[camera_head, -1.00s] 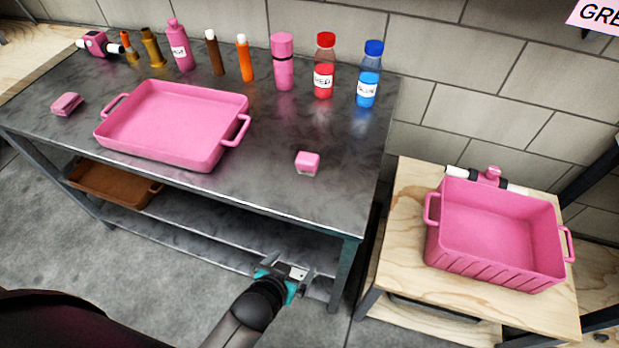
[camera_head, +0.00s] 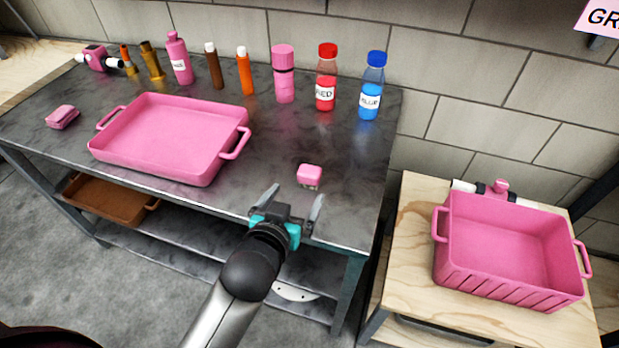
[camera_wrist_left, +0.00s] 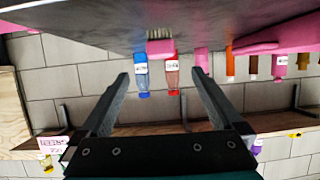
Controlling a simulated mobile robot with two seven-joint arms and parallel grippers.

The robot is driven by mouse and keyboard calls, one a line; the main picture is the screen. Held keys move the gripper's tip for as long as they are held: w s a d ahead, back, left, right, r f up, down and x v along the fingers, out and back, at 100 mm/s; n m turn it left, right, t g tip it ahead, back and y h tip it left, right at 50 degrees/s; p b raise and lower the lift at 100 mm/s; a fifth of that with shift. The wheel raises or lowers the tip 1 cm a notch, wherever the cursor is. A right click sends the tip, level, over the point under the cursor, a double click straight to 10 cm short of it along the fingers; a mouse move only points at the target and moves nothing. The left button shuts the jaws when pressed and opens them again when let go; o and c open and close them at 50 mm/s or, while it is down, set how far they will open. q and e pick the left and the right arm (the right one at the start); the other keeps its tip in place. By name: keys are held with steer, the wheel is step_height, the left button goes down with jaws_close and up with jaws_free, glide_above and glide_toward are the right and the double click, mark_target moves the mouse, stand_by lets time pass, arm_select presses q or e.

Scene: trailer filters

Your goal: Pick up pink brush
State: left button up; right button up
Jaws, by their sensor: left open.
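The pink brush (camera_head: 310,174), a small pink block with a pale underside, sits on the dark metal table (camera_head: 225,200) near its front right part. It also shows in the left wrist view (camera_wrist_left: 160,46), ahead of the fingers. My left gripper (camera_head: 293,203) is open and empty at the table's front edge, just short of the brush and apart from it. Its two fingers (camera_wrist_left: 160,95) frame the brush's direction in the left wrist view. My right gripper is not in view.
A pink tray (camera_head: 170,140) stands left of the brush. Behind are a pink bottle (camera_head: 283,75), a red bottle (camera_head: 326,80) and a blue bottle (camera_head: 371,88). Another small pink block (camera_head: 62,117) lies far left. A pink crate (camera_head: 510,250) stands on a wooden table at right.

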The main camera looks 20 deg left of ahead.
mark_target(307, 177)
arm_select(q)
steer(key=b+x, duration=0.1)
steer(key=x, duration=0.3)
steer(key=shift+x, duration=1)
steer(key=shift+w+a+f+b, duration=0.15)
steer(key=shift+w+f+b, duration=0.65)
steer(key=shift+w, duration=0.2)
steer(key=shift+x, duration=0.95)
steer(key=shift+w+r, duration=0.1)
steer(key=shift+r, duration=0.05)
steer(key=c, duration=1.4)
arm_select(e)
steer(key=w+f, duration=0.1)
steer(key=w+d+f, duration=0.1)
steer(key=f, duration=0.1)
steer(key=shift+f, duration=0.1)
arm_select(q)
steer(key=shift+r, duration=0.15)
steer(key=shift+c, duration=0.2)
